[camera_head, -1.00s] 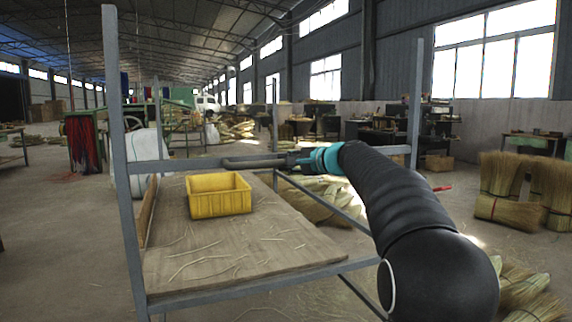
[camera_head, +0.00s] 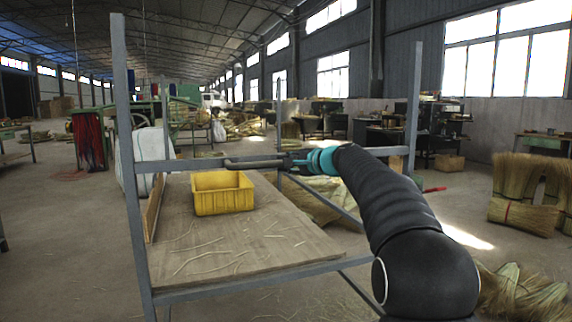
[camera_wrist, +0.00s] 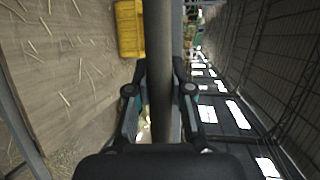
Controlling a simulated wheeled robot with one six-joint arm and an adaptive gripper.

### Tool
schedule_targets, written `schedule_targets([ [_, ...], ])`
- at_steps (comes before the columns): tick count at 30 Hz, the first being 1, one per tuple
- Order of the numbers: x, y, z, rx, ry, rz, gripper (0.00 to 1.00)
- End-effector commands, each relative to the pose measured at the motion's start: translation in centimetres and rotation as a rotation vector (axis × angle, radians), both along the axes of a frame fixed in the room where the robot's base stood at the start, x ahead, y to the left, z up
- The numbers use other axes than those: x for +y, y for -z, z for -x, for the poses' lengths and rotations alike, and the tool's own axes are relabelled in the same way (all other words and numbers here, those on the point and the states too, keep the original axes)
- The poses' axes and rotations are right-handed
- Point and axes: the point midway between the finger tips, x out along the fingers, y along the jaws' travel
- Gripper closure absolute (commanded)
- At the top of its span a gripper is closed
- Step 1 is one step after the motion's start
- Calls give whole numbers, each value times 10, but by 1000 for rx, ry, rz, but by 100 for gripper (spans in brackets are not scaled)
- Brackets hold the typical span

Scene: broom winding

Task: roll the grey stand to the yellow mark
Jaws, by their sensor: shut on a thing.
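The grey stand (camera_head: 134,205) is a tall metal frame with a wooden shelf board (camera_head: 270,240), standing upright in front of me. A yellow bin (camera_head: 222,194) sits on the board among loose straw bits. My gripper (camera_head: 294,161) is shut on the stand's grey handle bar (camera_head: 250,164) at the level of the upper cross rail. In the wrist view my gripper (camera_wrist: 161,82) has one finger on each side of the bar (camera_wrist: 158,35). The stand's wheels are out of view. I see no yellow mark on the floor.
Broom bundles (camera_head: 525,192) stand at the right, and loose straw (camera_head: 520,290) lies nearer at the lower right. A white sack (camera_head: 150,158) is behind the stand's left side. Workbenches (camera_head: 395,135) line the right wall. The floor (camera_head: 60,250) at the left is mostly clear.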

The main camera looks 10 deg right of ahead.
Motion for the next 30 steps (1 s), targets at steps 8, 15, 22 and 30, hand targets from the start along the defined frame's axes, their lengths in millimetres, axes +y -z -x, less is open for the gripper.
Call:
schedule_targets([
  [8,2,-5,0,-8,3,0,52],
  [15,8,-2,1,-4,-6,0,52],
  [22,-3,-7,17,-4,-7,-1,52],
  [30,-35,-16,59,-5,-4,-1,52],
])
